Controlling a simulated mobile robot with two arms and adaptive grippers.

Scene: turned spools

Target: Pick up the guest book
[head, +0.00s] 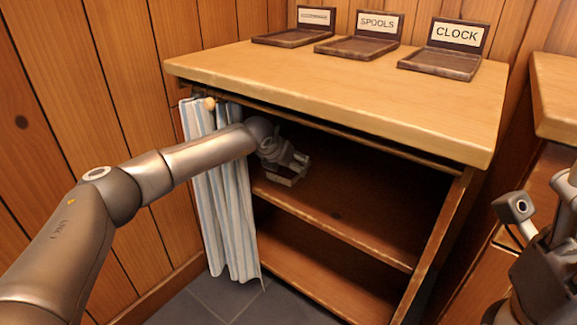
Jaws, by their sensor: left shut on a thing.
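My left arm reaches past the curtain into the open cabinet. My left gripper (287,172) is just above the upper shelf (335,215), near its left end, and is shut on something. A small pale edge (285,181) shows at the fingertips. It fits the guest book, but it is mostly hidden by the gripper and in shadow, so I cannot make out a cover. Part of my right arm's end (540,255) shows at the right edge. Its fingers cannot be made out.
A striped curtain (222,200) hangs bunched at the cabinet's left side. The rest of the upper shelf and the lower shelf (300,285) look bare. On the wooden top (340,90) stand three labelled trays, including SPOOLS (358,47) and CLOCK (440,62). Another wooden top (557,95) is at right.

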